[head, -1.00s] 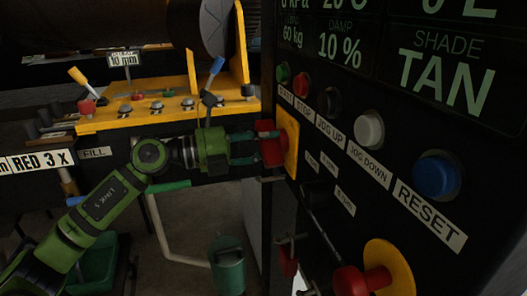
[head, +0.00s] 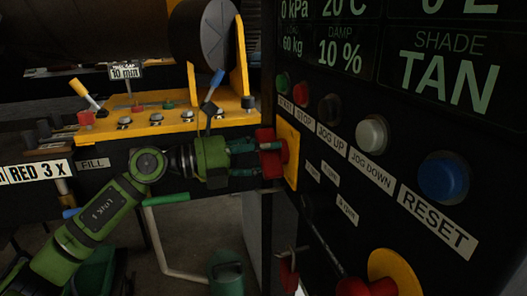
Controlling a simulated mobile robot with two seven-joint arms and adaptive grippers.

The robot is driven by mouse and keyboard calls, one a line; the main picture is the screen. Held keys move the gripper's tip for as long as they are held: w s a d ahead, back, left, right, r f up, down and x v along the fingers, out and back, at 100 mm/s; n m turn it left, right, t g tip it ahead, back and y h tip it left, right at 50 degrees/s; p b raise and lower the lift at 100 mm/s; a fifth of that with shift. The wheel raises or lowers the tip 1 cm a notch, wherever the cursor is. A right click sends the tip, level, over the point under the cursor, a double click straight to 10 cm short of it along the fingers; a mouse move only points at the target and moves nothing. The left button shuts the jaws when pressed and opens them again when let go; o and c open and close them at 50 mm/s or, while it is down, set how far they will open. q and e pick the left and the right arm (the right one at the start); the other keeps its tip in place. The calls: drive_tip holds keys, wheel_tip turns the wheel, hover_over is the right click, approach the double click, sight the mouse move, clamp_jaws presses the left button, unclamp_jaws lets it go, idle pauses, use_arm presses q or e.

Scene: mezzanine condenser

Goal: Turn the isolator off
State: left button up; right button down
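The isolator is a red handle (head: 266,134) on a yellow plate (head: 289,158) at the left edge of the dark control panel. The handle's red block looks upright, with its long side running up and down. My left gripper (head: 268,158) reaches it from the left. Its two teal fingers are spread one above the other and overlap the red handle. Whether they press on it cannot be made out. My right gripper is not in view.
The panel (head: 375,215) fills the right side, with a white button (head: 371,134), a blue button (head: 443,178) and a red mushroom knob on a yellow disc (head: 390,268) below. A yellow machine bed (head: 160,122) lies above my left arm. A green can (head: 226,270) stands below.

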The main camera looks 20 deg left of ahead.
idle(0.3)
use_arm(q)
drive_tip(key=v, duration=1.2)
